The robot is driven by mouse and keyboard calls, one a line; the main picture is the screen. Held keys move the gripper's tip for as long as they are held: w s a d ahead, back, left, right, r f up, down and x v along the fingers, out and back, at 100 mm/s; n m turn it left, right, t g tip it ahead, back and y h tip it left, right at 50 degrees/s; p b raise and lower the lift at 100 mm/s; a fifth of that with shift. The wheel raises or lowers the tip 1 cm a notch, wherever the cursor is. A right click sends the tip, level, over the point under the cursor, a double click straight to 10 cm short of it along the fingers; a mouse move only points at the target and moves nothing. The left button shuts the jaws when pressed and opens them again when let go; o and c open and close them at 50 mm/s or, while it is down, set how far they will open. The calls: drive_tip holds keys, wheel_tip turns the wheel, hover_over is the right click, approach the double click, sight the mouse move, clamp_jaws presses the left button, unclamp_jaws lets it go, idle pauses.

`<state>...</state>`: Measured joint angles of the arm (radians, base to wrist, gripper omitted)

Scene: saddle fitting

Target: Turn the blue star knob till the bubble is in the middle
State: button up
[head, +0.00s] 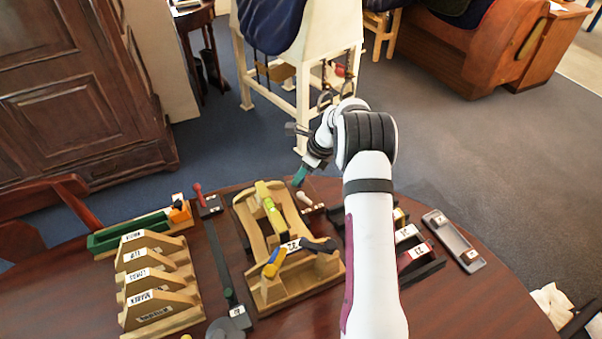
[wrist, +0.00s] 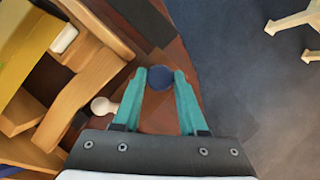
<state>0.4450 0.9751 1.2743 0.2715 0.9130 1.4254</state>
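A dark blue round thing (wrist: 160,78), which may be the star knob, shows between my fingertips in the wrist view. Its star shape cannot be made out. My gripper (wrist: 160,82) has two teal fingers standing apart, one on each side of it. I cannot tell whether they press on it. In the head view my gripper (head: 300,176) is beyond the wooden saddle stand (head: 325,268), at the table's far edge, and hides what is at its tips. A yellow-green piece (head: 264,196) on the stand may be the level. No bubble can be made out.
A white-headed peg (wrist: 103,106) lies left of my fingers in the wrist view. Wooden racks (head: 160,285) and a green tray (head: 125,235) stand left on the table. A grey tray (head: 455,240) is at the right. The table's front right is clear.

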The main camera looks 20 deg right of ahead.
clamp_jaws()
drive_tip(key=n, duration=0.2)
drive_tip(key=n+g+y, duration=0.1)
drive_tip(key=n, duration=0.1)
drive_tip(key=shift+w+n+g, duration=0.15)
drive_tip(key=shift+n+g, duration=0.15)
drive_tip(key=shift+n, duration=0.1)
drive_tip(key=o, duration=0.7)
unclamp_jaws()
drive_tip(key=v, duration=1.6)
drive_tip(key=shift+d, duration=0.15)
drive_tip(key=shift+f, duration=0.15)
